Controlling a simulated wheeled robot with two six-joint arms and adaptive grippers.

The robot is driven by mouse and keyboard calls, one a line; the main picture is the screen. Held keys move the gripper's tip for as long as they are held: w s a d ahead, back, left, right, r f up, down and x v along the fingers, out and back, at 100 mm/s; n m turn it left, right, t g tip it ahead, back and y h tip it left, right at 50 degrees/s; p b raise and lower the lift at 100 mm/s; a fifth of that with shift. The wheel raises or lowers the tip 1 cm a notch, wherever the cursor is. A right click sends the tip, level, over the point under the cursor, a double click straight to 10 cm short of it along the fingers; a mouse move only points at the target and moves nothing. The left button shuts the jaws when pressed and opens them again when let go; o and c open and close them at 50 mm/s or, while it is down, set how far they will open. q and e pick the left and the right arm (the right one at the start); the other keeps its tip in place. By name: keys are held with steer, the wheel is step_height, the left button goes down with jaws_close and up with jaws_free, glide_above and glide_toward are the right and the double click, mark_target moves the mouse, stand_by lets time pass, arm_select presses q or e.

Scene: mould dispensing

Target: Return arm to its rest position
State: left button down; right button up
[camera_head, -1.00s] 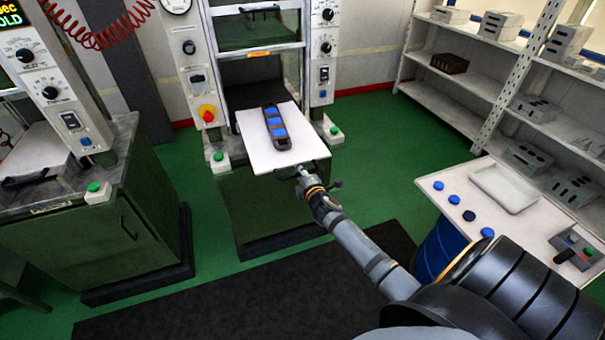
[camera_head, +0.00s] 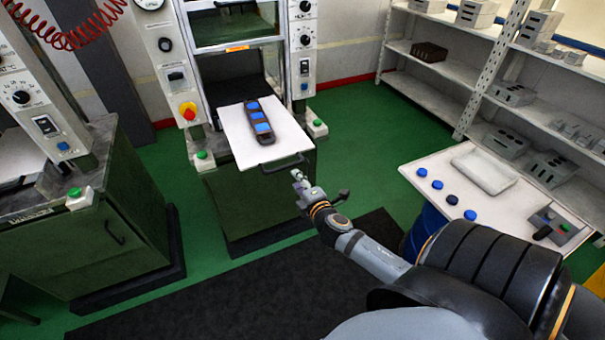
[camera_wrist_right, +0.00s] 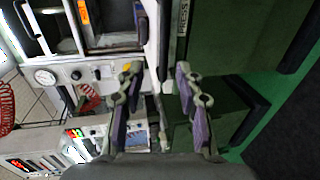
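My right gripper (camera_head: 298,180) is in the lower middle of the head view, a little in front of the handle (camera_head: 285,162) of the pulled-out white press tray (camera_head: 238,142) and apart from it. In the right wrist view the right gripper's two fingers (camera_wrist_right: 160,110) stand apart with nothing between them. A dark mould (camera_head: 258,121) with blue fillings lies on the tray. My right arm (camera_head: 370,255) reaches in from the lower right. My left gripper does not show.
A white table (camera_head: 440,168) with several blue pucks, a pale tray (camera_head: 485,168) and a control box (camera_head: 553,225) stands at the right. Shelves (camera_head: 455,85) with grey mould blocks are behind it. A second press (camera_head: 70,235) is at the left. Green floor lies between.

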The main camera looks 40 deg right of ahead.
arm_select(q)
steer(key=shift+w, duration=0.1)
arm_select(e)
steer(key=shift+s+a+r, duration=0.1)
steer(key=shift+s, duration=0.35)
